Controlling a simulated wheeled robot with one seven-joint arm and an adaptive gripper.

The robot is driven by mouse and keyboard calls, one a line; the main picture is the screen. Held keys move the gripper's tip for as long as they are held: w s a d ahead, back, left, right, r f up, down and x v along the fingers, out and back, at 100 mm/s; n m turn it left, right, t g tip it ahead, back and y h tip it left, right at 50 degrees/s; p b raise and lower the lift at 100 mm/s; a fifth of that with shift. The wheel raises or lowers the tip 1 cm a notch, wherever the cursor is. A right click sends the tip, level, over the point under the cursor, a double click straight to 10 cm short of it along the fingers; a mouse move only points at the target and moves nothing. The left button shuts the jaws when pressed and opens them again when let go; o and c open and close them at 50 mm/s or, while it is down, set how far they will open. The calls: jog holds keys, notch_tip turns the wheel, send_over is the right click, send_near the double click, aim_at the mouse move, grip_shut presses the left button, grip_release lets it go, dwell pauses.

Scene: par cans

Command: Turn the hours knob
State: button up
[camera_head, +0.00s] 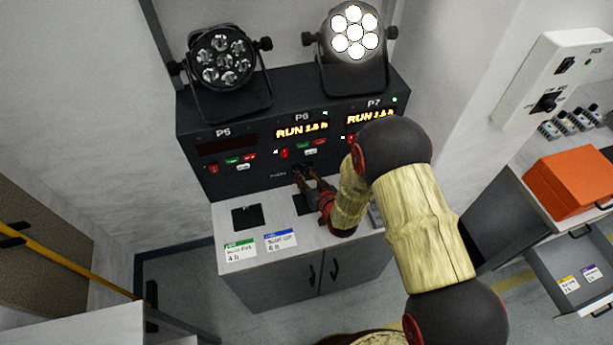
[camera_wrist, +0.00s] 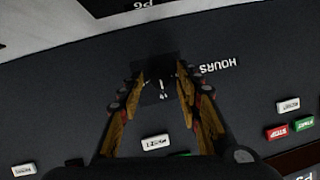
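The hours knob (camera_wrist: 160,86) is a small dark knob with white marks on the black panel, with the upside-down HOURS label (camera_wrist: 220,66) to its right in the wrist view. My gripper (camera_wrist: 161,79) is open, with one finger on each side of the knob. I see gaps between the fingers and the knob. In the head view my gripper (camera_head: 303,177) reaches the lower front of the black control unit (camera_head: 240,181), below the P6 section. That section's display (camera_head: 302,130) is lit and reads RUN. The knob is mostly hidden by my gripper there.
An unlit par can (camera_head: 222,62) and a lit par can (camera_head: 353,32) stand on the unit. The P7 display (camera_head: 370,117) is lit and the P5 display (camera_head: 226,144) is dark. Cards (camera_head: 281,240) lie on the cabinet top. An orange box (camera_head: 568,182) sits at right.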

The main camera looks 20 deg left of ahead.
grip_shut()
dwell(0.5)
jog(key=shift+s+a+f+n+t+h+b, duration=0.1)
jog(key=shift+a+n+t+h+b, duration=0.15)
jog(key=shift+n+h+b, duration=0.6)
jog(key=n+t+h+b, duration=0.1)
jog(key=n+b, duration=0.1)
jog(key=shift+s+n+b, duration=0.1)
jog(key=shift+n+b, duration=0.15)
jog(key=shift+b, duration=0.05)
jog(key=n+t+h, duration=0.1)
jog(key=n, duration=0.1)
jog(key=n+t+h+b, duration=0.1)
jog(key=n, duration=0.1)
jog(key=shift+s+a, duration=0.1)
jog(key=shift+a, duration=0.1)
jog(key=n+t+h+b, duration=0.1)
jog(key=n+t, duration=0.1)
jog(key=n, duration=0.2)
jog(key=shift+a+f, duration=0.1)
jog(key=shift+n, duration=0.3)
